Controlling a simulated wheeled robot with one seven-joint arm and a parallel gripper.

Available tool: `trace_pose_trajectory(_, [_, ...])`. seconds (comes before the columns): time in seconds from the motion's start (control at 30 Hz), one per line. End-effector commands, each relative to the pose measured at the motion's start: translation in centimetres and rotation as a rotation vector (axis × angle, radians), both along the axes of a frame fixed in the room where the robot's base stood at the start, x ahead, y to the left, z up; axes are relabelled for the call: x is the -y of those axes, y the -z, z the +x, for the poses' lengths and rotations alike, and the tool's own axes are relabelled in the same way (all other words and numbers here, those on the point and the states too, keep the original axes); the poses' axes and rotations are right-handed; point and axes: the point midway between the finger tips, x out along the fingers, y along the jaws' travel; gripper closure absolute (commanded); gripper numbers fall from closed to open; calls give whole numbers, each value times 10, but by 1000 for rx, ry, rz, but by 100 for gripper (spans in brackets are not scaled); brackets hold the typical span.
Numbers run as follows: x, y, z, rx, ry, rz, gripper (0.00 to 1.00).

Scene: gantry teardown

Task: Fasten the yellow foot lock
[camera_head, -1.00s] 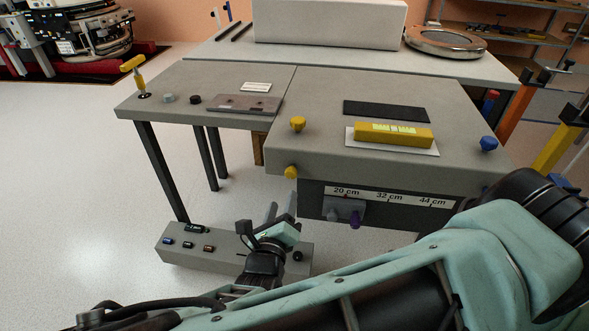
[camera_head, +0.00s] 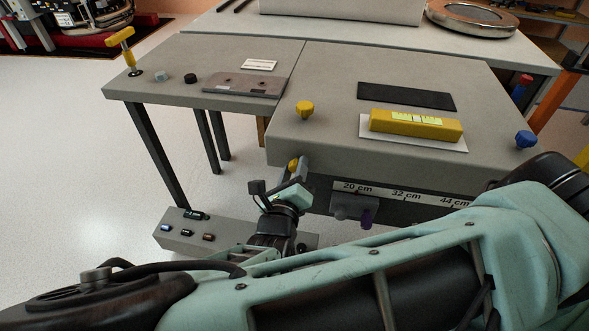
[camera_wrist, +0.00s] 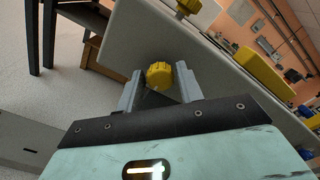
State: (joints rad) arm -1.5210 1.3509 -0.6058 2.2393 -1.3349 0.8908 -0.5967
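A yellow lobed knob (camera_head: 293,164) sits on the front face of the grey table block, low at its left corner. In the wrist view this knob (camera_wrist: 159,75) lies between and just beyond the fingertips, with no clear contact. My gripper (camera_head: 299,176) is at the knob in the head view and partly covers it. Its two grey fingers (camera_wrist: 158,92) are apart with nothing held. A second yellow knob (camera_head: 304,109) stands on the table top above, and also shows in the wrist view (camera_wrist: 187,7). I cannot tell from the frames which knob is the foot lock.
A yellow level (camera_head: 416,123) lies on a white plate; a blue knob (camera_head: 526,140) is at the right corner. A scale strip (camera_head: 398,194) and purple knob (camera_head: 367,218) are on the front face. A low grey box (camera_head: 180,240) is below left. A yellow T-handle (camera_head: 121,40) stands far left.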

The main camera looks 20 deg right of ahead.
Motion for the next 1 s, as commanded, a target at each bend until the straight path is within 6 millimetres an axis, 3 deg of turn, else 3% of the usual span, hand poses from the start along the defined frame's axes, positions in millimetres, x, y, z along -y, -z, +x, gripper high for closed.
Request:
trace_pose_trajectory(0.03, [0, 0, 0, 0, 0, 0, 78])
trace_pose_trajectory(0.1, [0, 0, 0, 0, 0, 0, 95])
trace_pose_trajectory(0.57, [0, -2, 0, 47, 0, 66, 95])
trace_pose_trajectory(1.0, [1, -4, 0, 263, 2, 364, 95])
